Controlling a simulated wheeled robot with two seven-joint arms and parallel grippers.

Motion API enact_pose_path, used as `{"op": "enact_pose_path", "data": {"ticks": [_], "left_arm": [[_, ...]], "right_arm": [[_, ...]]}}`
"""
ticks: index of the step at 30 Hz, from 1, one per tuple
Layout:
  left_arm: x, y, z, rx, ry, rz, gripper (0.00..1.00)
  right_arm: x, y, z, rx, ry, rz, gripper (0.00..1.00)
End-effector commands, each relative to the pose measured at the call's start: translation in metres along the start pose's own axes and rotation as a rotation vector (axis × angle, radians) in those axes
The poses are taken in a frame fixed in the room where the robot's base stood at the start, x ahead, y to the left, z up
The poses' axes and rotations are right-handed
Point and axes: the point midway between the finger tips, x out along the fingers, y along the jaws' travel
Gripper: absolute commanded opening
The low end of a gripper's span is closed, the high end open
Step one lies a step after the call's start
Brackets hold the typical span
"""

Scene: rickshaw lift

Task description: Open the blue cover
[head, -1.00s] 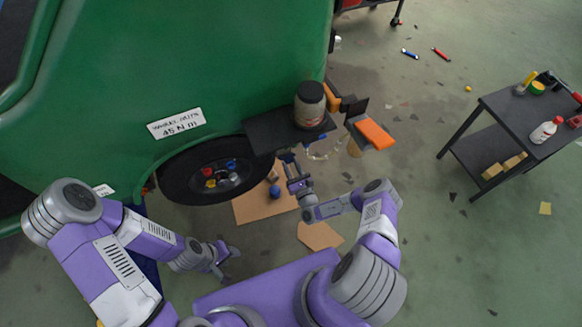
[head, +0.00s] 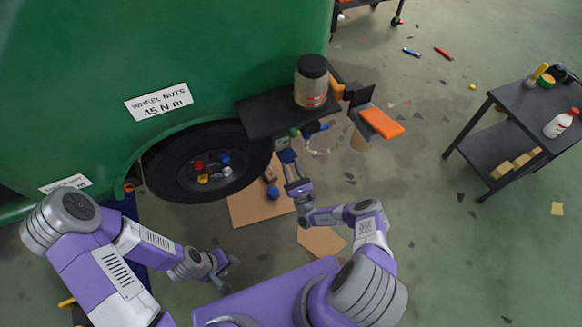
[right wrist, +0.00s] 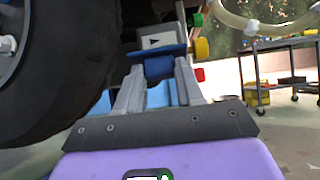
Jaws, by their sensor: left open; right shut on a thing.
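The blue cover (right wrist: 160,66) hangs below a pale box with a black arrow mark (right wrist: 163,39) in the right wrist view. My right gripper (right wrist: 160,88) has a finger on each side of the blue cover and is shut on it. In the head view, my right gripper (head: 289,162) is beneath the black shelf, to the right of the wheel; the cover there is small and partly hidden by the gripper. My left gripper (head: 224,270) is open and empty, low over the floor below the wheel.
The green vehicle body (head: 240,45) fills the upper left, with a black wheel (head: 160,165) below. A jar (head: 311,82) stands on the black shelf (head: 262,112); an orange block (head: 382,123) projects right of it. A dark cart (head: 540,110) stands far right. Cardboard (head: 250,207) lies below.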

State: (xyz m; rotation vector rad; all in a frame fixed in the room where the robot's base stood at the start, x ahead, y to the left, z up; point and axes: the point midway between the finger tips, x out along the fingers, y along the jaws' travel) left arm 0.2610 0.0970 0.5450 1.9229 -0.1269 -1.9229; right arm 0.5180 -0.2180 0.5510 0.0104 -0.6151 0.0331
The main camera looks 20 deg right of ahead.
Motion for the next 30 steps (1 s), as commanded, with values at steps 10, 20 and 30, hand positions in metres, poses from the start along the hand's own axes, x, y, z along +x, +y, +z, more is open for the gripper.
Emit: {"op": "enact_pose_path", "data": {"ticks": [10,20,30], "left_arm": [[0.000,0.000,0.000,0.000,0.000,0.000,0.43],[0.000,0.000,0.000,0.000,0.000,0.000,0.43],[-0.001,0.001,0.000,0.000,0.000,0.000,0.43]], "right_arm": [[-0.002,0.000,-0.001,0.000,-0.002,0.000,0.00],[-0.001,0.000,-0.001,0.000,-0.003,0.000,0.63],[-0.017,0.000,-0.001,-0.001,-0.002,-0.002,0.63]]}}
